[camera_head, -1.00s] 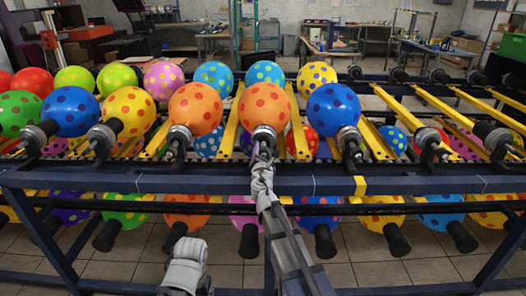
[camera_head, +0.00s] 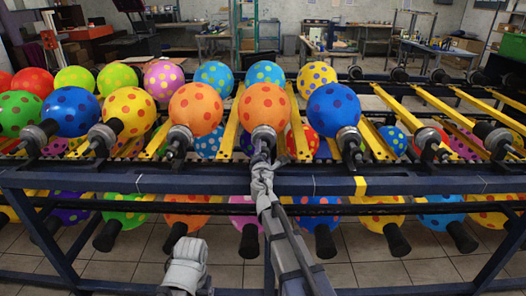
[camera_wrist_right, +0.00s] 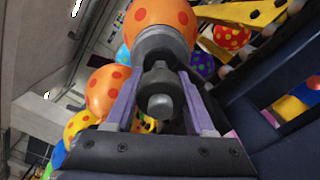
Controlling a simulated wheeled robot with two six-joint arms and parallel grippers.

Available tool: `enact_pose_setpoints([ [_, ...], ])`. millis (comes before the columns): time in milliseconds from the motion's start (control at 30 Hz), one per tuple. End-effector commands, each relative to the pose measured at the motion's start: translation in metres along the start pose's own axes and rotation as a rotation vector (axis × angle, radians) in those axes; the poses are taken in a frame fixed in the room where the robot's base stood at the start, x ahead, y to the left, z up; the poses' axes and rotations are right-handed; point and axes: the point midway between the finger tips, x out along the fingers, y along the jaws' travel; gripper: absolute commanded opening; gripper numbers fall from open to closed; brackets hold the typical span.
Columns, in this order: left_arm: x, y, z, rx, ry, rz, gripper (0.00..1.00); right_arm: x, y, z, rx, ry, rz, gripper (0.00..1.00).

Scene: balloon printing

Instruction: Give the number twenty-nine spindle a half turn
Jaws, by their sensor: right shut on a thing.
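My right gripper (camera_head: 262,152) is at the near end of the middle spindle (camera_head: 263,136), below an orange balloon (camera_head: 264,105) with dark dots. In the right wrist view, the two fingers of the right gripper (camera_wrist_right: 160,112) stand on both sides of the spindle's dark round end (camera_wrist_right: 161,105) and are shut on it. The orange balloon (camera_wrist_right: 160,24) with red dots sits on the collar beyond. No number can be read on any spindle. My left gripper does not show; only a grey part of my left arm shows at the bottom.
An orange balloon (camera_head: 195,108) on a spindle stands to the left and a blue one (camera_head: 333,109) to the right, both close. A dark blue rail (camera_head: 410,184) runs across below the spindles. A lower row holds more balloons (camera_head: 124,211). Empty spindles (camera_head: 494,138) are at the right.

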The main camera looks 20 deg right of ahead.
Motion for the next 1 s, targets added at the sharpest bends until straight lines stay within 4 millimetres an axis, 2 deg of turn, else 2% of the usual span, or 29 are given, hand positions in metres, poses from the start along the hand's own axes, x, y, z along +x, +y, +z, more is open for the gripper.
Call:
enact_pose_setpoints([
  [1000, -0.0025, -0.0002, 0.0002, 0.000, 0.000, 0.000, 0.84, -0.0004, 0.0020, 0.0014, 0.930, -0.001, 0.000, 0.00],
])
